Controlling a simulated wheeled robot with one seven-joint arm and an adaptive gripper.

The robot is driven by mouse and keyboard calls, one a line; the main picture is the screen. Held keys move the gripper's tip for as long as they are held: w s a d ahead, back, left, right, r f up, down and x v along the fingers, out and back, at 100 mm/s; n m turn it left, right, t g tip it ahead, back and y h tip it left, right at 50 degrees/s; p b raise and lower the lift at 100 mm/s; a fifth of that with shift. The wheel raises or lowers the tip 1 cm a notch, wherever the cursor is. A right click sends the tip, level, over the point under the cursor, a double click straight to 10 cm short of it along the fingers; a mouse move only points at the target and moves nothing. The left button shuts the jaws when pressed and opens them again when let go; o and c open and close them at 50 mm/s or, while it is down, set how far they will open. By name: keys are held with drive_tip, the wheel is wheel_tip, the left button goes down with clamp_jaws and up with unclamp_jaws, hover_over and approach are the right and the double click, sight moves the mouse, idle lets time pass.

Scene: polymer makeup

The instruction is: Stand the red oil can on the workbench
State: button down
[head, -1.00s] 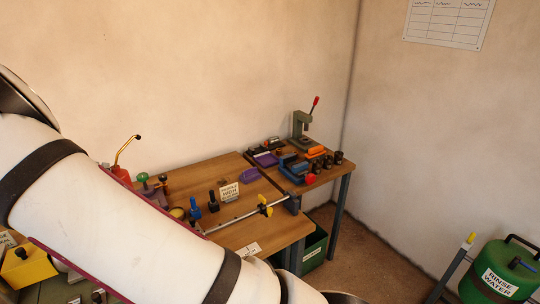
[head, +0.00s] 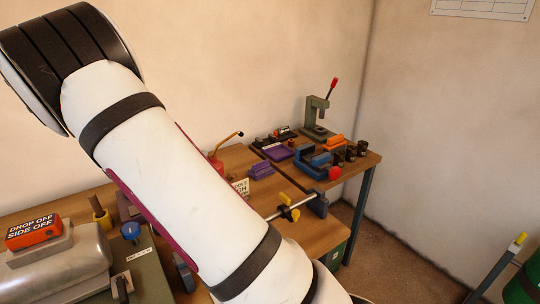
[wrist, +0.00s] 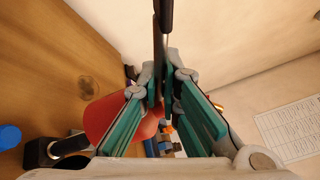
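The red oil can shows in the head view (head: 215,164) just behind my arm, near the wall at the back of the wooden workbench (head: 237,158). Its thin brass spout rises to the right; my arm hides its lower part, so its footing is hidden. In the wrist view the can's red body (wrist: 100,118) lies behind and left of the teal finger links, partly covered by them. My gripper (wrist: 161,35) has its dark fingertips together, with nothing visible between them. The gripper is outside the head view.
A clamp with yellow parts (head: 290,214), purple blocks (head: 260,169) and a sign share the workbench. A blue vise (head: 312,162) and green press (head: 317,115) stand on the adjoining bench. An orange-labelled box (head: 33,232) and a grey tank (head: 60,270) are at left.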

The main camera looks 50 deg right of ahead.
drive_tip(key=s+d+f+m+g+h, duration=0.2)
drive_tip(key=s+d+m+g, duration=0.3)
drive_tip(key=d, duration=0.6)
drive_tip(key=s+d+f+m+g+h, duration=0.2)
drive_tip(key=s+d+m+g+h, duration=0.15)
drive_tip(key=d+g, duration=0.45)
wheel_tip(320, 180, down, 7)
drive_tip(key=d+t+b, duration=0.2)
drive_tip(key=b, duration=0.3)
drive_tip(key=shift+s+n+y, duration=0.25)
drive_tip(key=shift+n+y, duration=0.1)
drive_tip(key=shift+f, duration=0.5)
drive_tip(key=c, duration=1.7)
unclamp_jaws()
